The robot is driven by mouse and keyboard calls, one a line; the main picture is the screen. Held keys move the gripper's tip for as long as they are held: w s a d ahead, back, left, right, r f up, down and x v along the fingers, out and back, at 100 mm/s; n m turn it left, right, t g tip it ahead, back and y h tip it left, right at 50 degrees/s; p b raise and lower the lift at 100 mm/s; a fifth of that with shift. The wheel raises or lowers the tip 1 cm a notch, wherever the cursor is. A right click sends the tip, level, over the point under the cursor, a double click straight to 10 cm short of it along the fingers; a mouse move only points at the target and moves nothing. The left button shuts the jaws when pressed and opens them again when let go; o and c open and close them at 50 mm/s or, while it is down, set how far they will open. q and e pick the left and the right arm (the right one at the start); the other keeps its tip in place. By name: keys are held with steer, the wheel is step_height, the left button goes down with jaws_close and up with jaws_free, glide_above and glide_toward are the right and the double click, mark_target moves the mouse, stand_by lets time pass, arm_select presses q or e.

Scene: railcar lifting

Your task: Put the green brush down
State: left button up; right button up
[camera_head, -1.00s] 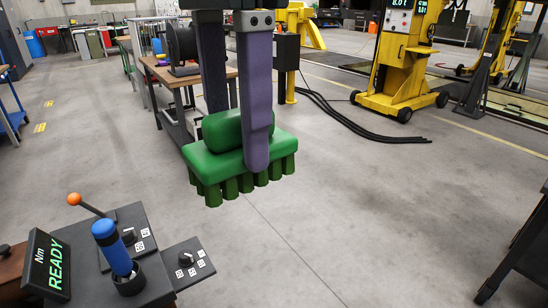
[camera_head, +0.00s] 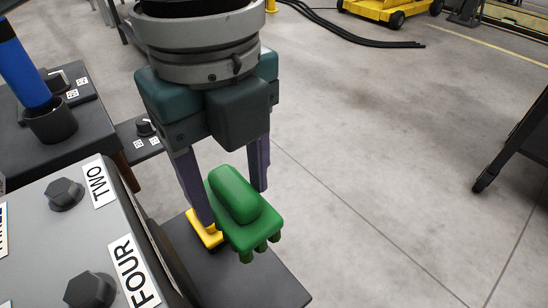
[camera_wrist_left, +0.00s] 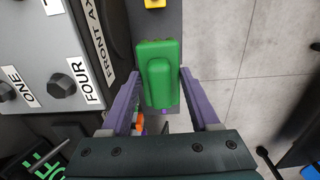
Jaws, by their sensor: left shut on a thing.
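The green brush (camera_head: 238,212) has a rounded handle on a flat block with stubby bristles pointing down. My left gripper (camera_head: 232,203) is shut on it, with a purple finger on either side of the handle. The brush is above or at the dark flat top (camera_head: 258,278) beside the grey control box; I cannot tell whether the bristles touch it. In the left wrist view the brush (camera_wrist_left: 158,75) lies between the fingertips (camera_wrist_left: 161,72). My right gripper is not in view.
The grey control box (camera_head: 130,210) with black knobs and labels TWO and FOUR stands close on the left. A yellow object (camera_head: 203,230) sits on the dark top right beside the brush. A blue-handled tool (camera_head: 22,75) stands in a holder at upper left. Open floor lies right.

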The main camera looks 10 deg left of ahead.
arm_select(q)
step_height(320, 180, down, 20)
steer(key=b, duration=0.9)
steer(key=shift+r, duration=0.1)
steer(key=shift+f, duration=0.2)
steer(key=o, duration=1.2)
step_height(320, 180, up, 12)
steer(key=p, duration=0.6)
steer(key=shift+r, duration=0.2)
